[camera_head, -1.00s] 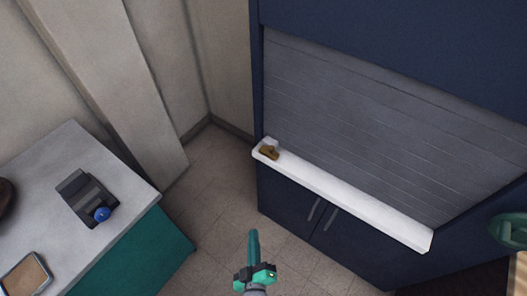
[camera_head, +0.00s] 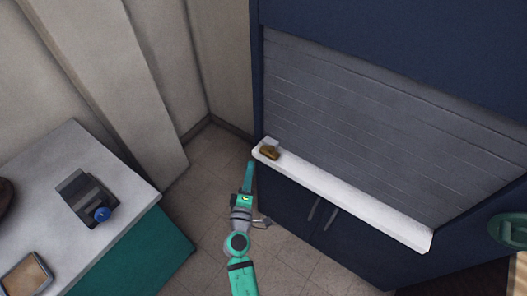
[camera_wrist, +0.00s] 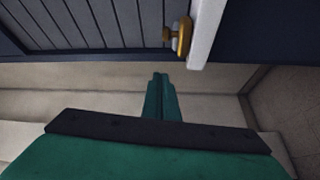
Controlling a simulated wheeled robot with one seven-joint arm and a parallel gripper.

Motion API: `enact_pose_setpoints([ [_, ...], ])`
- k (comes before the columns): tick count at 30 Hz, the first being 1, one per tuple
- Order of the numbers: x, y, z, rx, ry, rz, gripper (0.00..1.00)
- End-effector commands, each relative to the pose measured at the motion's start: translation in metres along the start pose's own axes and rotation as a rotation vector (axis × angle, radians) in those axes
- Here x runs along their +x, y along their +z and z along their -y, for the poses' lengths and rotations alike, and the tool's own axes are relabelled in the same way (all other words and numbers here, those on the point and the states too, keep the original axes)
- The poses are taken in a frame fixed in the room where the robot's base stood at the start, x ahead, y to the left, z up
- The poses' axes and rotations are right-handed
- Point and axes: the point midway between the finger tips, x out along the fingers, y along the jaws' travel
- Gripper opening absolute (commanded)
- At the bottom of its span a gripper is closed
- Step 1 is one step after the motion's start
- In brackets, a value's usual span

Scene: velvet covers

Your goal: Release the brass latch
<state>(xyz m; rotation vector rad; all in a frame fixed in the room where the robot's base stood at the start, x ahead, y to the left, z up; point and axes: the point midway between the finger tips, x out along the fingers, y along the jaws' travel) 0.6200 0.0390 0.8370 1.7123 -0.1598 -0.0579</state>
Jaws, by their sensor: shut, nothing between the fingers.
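The brass latch (camera_head: 269,152) sits at the left end of the white ledge (camera_head: 340,194) along the bottom of the grey slatted shutter (camera_head: 390,120). A small pale piece is beside it. In the wrist view the latch (camera_wrist: 181,36) shows as a rounded golden piece against the white ledge (camera_wrist: 207,30), up and right of my fingertips. My gripper (camera_head: 250,167) is below and left of the latch in the head view, apart from it. In the wrist view my gripper's fingers (camera_wrist: 160,80) are together, with nothing between them.
The dark blue cabinet (camera_head: 285,208) has doors with two handles below the ledge. A counter (camera_head: 125,170) at left holds a dark device with a blue knob (camera_head: 102,214) and a tray (camera_head: 25,275). A green bowl (camera_head: 510,230) is at far right. Open floor (camera_head: 205,165) lies between.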

Motion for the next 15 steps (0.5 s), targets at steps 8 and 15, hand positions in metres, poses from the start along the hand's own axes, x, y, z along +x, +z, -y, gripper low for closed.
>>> enact_pose_setpoints([
  [8,0.009,0.000,0.000,0.001,0.000,0.000,0.00],
  [15,0.047,0.000,-0.001,0.003,0.001,0.000,0.00],
])
